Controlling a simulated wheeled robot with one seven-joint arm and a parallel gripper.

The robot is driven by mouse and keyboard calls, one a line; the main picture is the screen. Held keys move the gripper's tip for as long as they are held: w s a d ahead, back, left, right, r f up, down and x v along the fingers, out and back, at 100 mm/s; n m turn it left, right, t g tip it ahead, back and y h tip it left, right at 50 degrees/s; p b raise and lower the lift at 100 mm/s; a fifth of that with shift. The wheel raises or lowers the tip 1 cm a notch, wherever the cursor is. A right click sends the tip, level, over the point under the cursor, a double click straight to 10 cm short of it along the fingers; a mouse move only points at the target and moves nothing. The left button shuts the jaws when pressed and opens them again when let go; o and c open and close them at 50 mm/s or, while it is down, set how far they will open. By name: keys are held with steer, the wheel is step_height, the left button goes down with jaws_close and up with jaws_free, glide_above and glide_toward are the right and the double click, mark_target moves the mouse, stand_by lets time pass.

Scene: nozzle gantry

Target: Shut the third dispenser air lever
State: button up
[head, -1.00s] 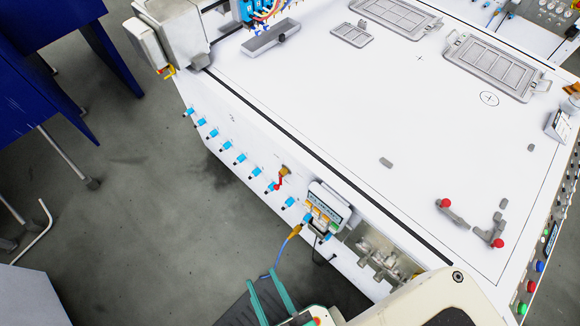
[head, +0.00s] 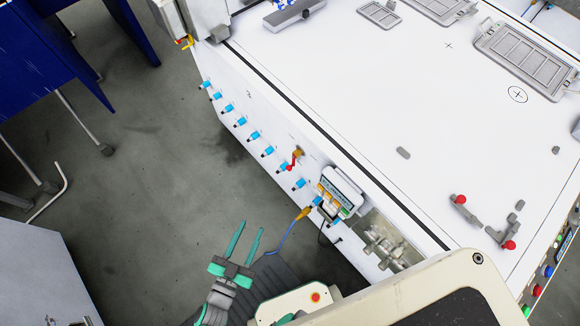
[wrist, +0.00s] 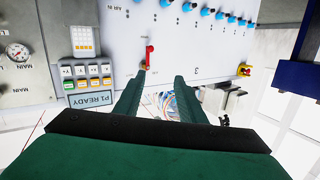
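A red lever (head: 292,163) on a brass valve (head: 299,153) sits on the white side panel of the gantry table, near the blue fittings. In the wrist view the red lever (wrist: 149,56) is upright in the picture, just ahead of my fingers and left of the gap between them. A "3" is printed on the panel to its right. My gripper (head: 246,231) is open and empty, below and left of the lever in the head view, apart from the panel. Its two green fingers also show in the wrist view (wrist: 162,78). I cannot tell the exact distance to the lever.
A row of blue fittings (head: 255,135) sticks out along the panel. A control box (head: 338,192) with a display and buttons sits right of the lever. A blue structure (head: 48,58) stands far left; floor between is clear.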

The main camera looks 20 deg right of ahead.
steer(key=w+d+f+m+g+h, duration=0.3)
steer(key=w+d+h, duration=0.1)
steer(key=w, duration=0.5)
steer(key=m+g+h, duration=0.2)
steer(key=g, duration=0.1)
glide_toward(290, 168)
steer(key=x, duration=0.3)
steer(key=f+x, duration=0.1)
steer(key=x, duration=0.6)
steer(key=shift+w+d+f, duration=0.15)
steer(key=shift+w, duration=0.2)
jaws_close()
